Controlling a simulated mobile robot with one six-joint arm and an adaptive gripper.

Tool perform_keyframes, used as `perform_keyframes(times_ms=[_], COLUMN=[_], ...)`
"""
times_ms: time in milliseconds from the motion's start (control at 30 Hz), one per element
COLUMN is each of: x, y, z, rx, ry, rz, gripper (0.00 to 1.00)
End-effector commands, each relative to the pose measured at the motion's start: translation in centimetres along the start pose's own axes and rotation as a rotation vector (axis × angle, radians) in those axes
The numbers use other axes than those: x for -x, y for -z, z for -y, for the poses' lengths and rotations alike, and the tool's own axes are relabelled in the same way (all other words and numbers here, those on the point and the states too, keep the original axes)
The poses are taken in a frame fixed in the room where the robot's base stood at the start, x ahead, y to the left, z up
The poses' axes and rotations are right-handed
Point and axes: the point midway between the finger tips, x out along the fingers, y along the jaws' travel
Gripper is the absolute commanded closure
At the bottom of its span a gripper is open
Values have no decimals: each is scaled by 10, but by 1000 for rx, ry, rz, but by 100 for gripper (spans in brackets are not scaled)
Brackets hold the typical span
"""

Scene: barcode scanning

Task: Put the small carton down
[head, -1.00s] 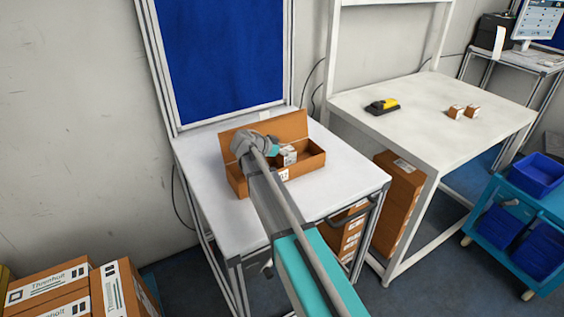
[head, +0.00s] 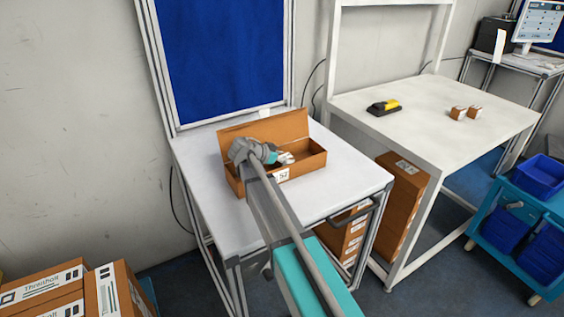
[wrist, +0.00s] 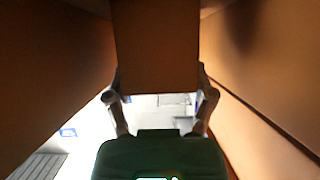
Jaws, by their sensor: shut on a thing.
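The small carton (wrist: 157,45) shows in the wrist view as a plain brown block between my two fingers. My gripper (wrist: 158,82) is shut on it, with a finger against each side. In the head view my gripper (head: 286,158) is down inside an open brown box (head: 311,160) on the white table at left. I cannot make out the carton in the head view. Brown box walls rise on both sides of the carton in the wrist view. Whether the carton touches the box floor cannot be told.
The box's raised lid (head: 285,126) stands behind my gripper. The white table (head: 350,178) is clear around the box. On the right table (head: 430,92) are a yellow and black scanner (head: 383,107) and two small cartons (head: 458,113). A blue-bin cart (head: 520,205) stands at right.

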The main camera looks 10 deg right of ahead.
Motion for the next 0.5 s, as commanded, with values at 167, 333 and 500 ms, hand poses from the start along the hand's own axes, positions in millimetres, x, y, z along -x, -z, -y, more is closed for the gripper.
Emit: perform_keyframes(times_ms=[167, 333, 500], x=[0, -1, -2], y=[1, -1, -2], z=[0, 0, 0], rx=[0, 0, 0], ry=[0, 0, 0], rz=[-1, -1, 0], gripper=[85, 85, 16])
